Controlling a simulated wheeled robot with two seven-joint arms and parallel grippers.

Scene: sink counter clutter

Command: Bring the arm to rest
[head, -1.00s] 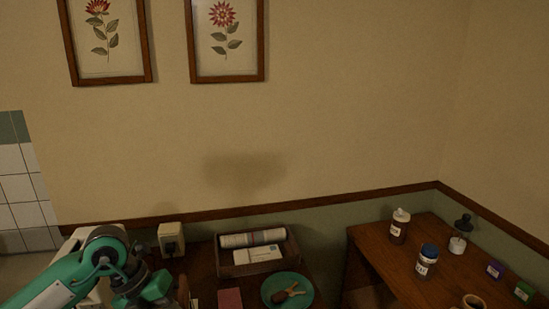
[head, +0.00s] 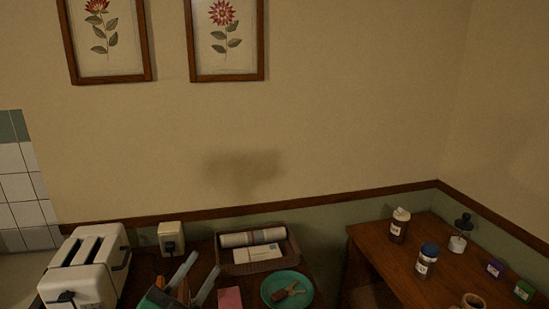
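My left gripper (head: 204,263) shows at the bottom edge, left of centre. Its two grey fingers point up and away and stand apart, with no object seen clasped at their tips. A bit of its green body shows at the lower edge, and the rest of the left arm is out of frame. A brown object (head: 183,289), partly hidden, shows between the fingers; I cannot tell its exact shape. My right gripper is not in view.
Bottles, including a blue-capped one (head: 426,261), stand on the right table.

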